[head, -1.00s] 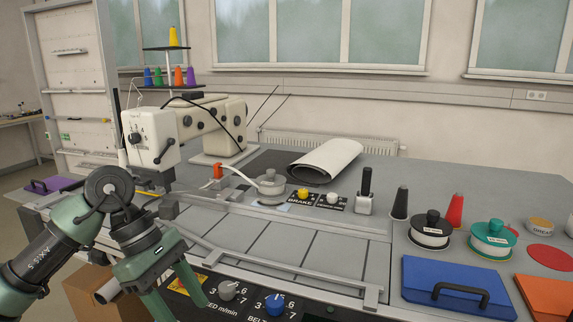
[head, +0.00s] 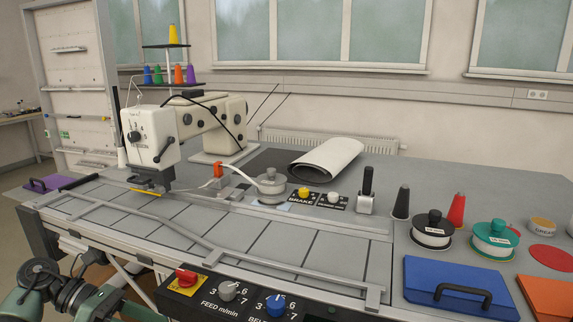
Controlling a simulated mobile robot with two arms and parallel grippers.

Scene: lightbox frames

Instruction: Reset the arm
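My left arm shows only as green and dark links at the lower left of the head view, below the table's front edge. Its gripper fingers cannot be made out there. My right arm and gripper are not in the picture. The grey work table (head: 330,240) with its metal guide rail (head: 225,250) lies in front of me. The white sewing machine (head: 150,135) stands on it at the left, and nothing of mine touches it.
A control panel (head: 215,302) with red, grey and blue knobs sits at the front edge. A white roll (head: 330,157) lies at the back. The table's middle is clear.

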